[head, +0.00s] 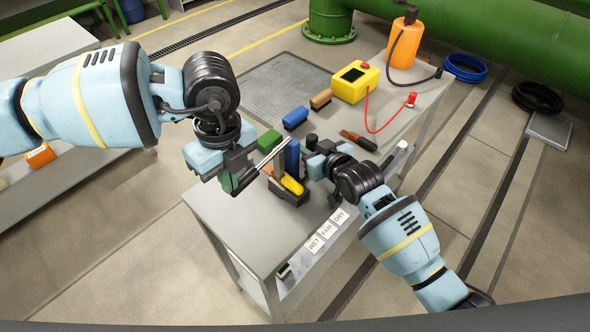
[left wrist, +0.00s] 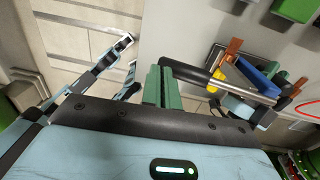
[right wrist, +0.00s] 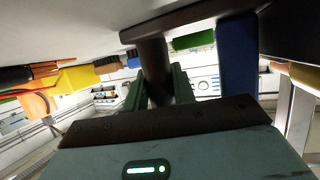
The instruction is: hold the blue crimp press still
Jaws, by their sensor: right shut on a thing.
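The blue crimp press (head: 291,157) stands on the grey table as a blue upright on a dark base. The upright (right wrist: 238,60) and base (right wrist: 190,25) also show in the right wrist view. My right gripper (head: 315,147) is shut on a dark post of the press; its green fingers flank that post (right wrist: 155,65) in the right wrist view. A silver lever with a black grip (left wrist: 188,69) runs beside the blue bar in the left wrist view. My left gripper (head: 237,178) is at the grip end, its fingers close together. Whether they clasp the grip is unclear.
A green block (head: 269,141), a blue block (head: 295,118) and a brown block (head: 321,98) lie behind the press. A yellow box (head: 354,82) with a red lead and an orange bottle (head: 404,45) stand further back. The table's front left is clear.

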